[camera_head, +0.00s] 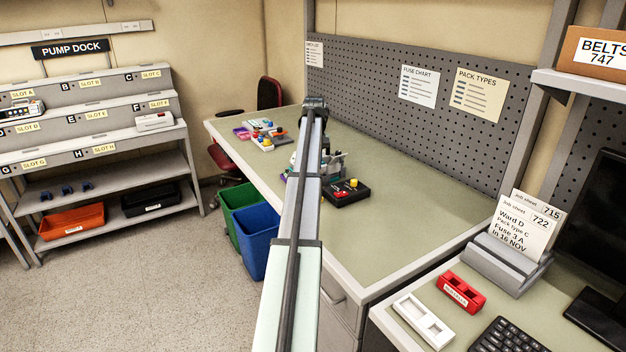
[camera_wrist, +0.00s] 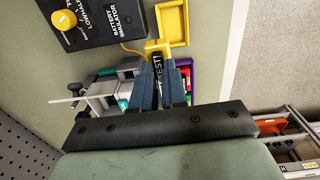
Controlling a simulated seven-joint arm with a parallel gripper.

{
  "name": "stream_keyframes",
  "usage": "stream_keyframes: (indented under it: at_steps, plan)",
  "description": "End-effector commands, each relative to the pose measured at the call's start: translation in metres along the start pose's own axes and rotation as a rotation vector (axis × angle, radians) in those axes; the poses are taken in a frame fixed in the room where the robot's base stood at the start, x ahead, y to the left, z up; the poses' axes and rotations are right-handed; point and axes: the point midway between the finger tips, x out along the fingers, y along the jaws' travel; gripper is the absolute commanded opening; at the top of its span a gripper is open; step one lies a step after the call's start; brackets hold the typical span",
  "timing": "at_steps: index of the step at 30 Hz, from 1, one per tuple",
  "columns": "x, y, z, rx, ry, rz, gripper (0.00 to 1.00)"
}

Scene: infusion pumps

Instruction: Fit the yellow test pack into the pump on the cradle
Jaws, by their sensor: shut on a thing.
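The yellow test pack (camera_wrist: 157,47) is between my gripper's blue fingers (camera_wrist: 160,75) in the wrist view, with part of a dark "TEST" label showing. My gripper is shut on it. A yellow cable runs from the pack to the black battery simulator box (camera_wrist: 97,22), which has a yellow knob. A yellow open tray (camera_wrist: 172,22) lies just beyond the pack. A grey and teal device (camera_wrist: 105,92), likely the pump on its cradle, is left of my fingers and partly hidden by them. In the head view my arm hides the gripper, the pack and part of this device (camera_head: 333,162).
The battery simulator box (camera_head: 346,192) sits right of my arm. The bench (camera_head: 410,190) is clear farther right, up to the pegboard (camera_head: 385,85). Bins (camera_head: 255,240) stand below its left edge.

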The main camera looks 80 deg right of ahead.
Motion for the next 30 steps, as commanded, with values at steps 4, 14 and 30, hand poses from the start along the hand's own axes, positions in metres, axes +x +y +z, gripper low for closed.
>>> stream_keyframes:
  at_steps: [4,14,30]
  plan:
    - [-0.02,0.041,-0.038,-0.025,0.002,0.034,0.0]
    - [-0.03,0.105,-0.083,-0.005,0.0,0.103,0.0]
    - [-0.012,0.116,-0.088,0.017,-0.001,0.118,0.0]
